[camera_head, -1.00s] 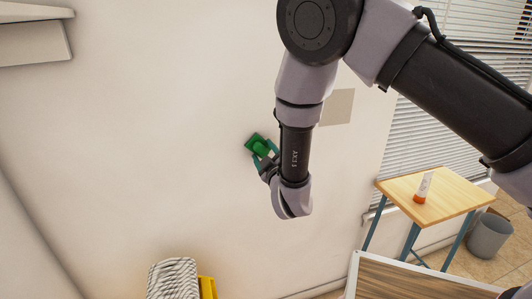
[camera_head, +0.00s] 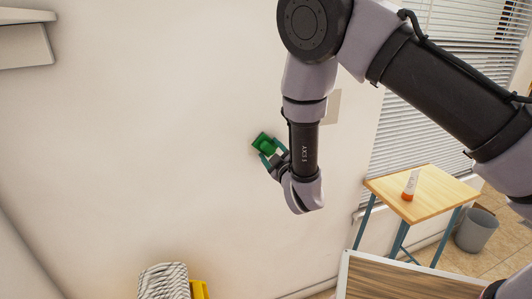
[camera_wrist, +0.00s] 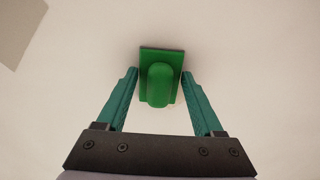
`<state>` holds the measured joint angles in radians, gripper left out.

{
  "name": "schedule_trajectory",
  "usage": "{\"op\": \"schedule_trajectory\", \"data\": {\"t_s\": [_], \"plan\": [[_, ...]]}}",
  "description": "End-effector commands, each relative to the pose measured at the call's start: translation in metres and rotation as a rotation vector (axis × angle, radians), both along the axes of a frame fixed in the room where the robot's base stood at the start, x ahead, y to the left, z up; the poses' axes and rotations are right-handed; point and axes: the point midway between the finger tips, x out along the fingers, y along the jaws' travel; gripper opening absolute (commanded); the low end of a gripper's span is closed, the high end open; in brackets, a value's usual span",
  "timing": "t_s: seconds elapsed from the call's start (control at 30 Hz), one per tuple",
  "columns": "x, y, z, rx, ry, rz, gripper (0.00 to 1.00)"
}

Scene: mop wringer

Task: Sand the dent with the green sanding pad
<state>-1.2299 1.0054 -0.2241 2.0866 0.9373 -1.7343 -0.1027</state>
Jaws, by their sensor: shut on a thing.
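The green sanding pad (camera_head: 264,144) is a square plate with a rounded grip on its back. My gripper (camera_head: 272,156) is shut on its grip, and the plate faces the wall (camera_head: 150,130). In the wrist view the pad (camera_wrist: 161,62) sits between the two teal fingers of my gripper (camera_wrist: 160,82). The pad is at or very close to the wall; I cannot tell whether it touches.
A grey-beige square patch (camera_head: 332,108) is on the wall behind my arm, and it also shows in the wrist view (camera_wrist: 18,28). A wooden table (camera_head: 425,198) with a white-and-orange tube (camera_head: 411,184) stands at right, near a grey bin (camera_head: 476,230). A mop head (camera_head: 164,282) and yellow object (camera_head: 199,290) are below.

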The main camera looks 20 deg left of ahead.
Motion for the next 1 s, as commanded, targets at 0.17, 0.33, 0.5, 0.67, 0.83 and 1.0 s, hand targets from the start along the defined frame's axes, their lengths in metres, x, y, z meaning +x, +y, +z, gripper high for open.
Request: {"op": "schedule_trajectory", "data": {"t_s": [0.17,0.33,0.5,0.67,0.83,1.0], "plan": [[0.000,0.004,0.000,0.001,0.000,0.001,0.07],[-0.009,0.013,0.001,0.003,0.000,0.002,0.07],[-0.019,0.023,0.001,0.002,0.000,0.003,0.07],[-0.022,0.025,0.000,0.002,0.000,0.001,0.07],[-0.029,0.033,0.000,0.002,0.000,0.001,0.07],[-0.039,0.043,0.000,0.001,0.001,0.001,0.07]]}}
